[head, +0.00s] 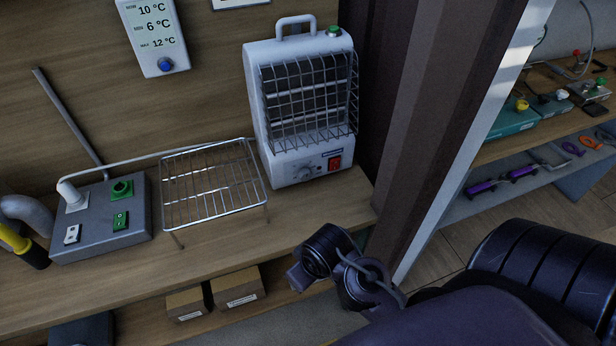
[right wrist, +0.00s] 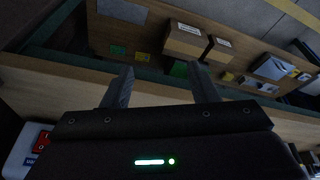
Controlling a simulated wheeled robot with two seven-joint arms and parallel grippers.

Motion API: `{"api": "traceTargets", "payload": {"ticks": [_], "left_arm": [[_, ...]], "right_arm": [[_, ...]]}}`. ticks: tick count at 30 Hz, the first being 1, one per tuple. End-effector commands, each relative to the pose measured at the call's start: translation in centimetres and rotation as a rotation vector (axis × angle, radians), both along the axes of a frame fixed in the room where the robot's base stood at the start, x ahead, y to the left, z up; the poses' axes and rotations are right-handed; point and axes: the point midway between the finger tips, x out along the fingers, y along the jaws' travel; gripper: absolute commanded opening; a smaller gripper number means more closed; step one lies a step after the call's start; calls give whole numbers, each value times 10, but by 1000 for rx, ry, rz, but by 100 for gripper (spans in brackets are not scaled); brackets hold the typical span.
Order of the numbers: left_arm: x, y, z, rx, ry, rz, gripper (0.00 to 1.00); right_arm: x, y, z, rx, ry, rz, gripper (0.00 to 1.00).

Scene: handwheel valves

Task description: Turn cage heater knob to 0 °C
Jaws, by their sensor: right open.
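The white cage heater (head: 300,105) stands upright on the wooden bench, with a dark wire grille on its front. Its knob (head: 306,169) is low on the front panel, left of a red switch (head: 335,163); the knob's setting is too small to read. My right arm comes in from the right, its wrist below and in front of the heater, apart from it. My right gripper (right wrist: 162,85) is open and empty in the right wrist view. A corner of the heater (right wrist: 20,150) with the red switch shows at lower left there. My left gripper is not in view.
A wire rack (head: 212,185) stands left of the heater, beside a grey box (head: 100,220) with green controls. A display (head: 153,35) reading 6 °C hangs on the wall. Cardboard boxes (head: 237,287) sit below the bench.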

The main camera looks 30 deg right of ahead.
Motion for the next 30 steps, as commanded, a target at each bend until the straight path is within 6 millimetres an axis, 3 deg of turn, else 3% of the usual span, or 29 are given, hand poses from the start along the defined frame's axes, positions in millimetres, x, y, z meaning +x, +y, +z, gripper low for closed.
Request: {"api": "traceTargets", "payload": {"ticks": [3, 5, 14, 21, 25, 30], "left_arm": [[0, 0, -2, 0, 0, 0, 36], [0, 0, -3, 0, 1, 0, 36], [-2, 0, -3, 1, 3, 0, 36], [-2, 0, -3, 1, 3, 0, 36], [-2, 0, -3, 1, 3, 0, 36], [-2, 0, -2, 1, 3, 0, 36]], "right_arm": [[2, -4, 33, 7, -50, -20, 54], [16, -14, 47, 16, -129, -59, 54], [72, -48, 49, 52, -398, -187, 54], [113, -90, 50, 88, -666, -311, 54], [126, -113, 53, 108, -808, -372, 54], [132, -127, 55, 119, -892, -404, 54]]}}
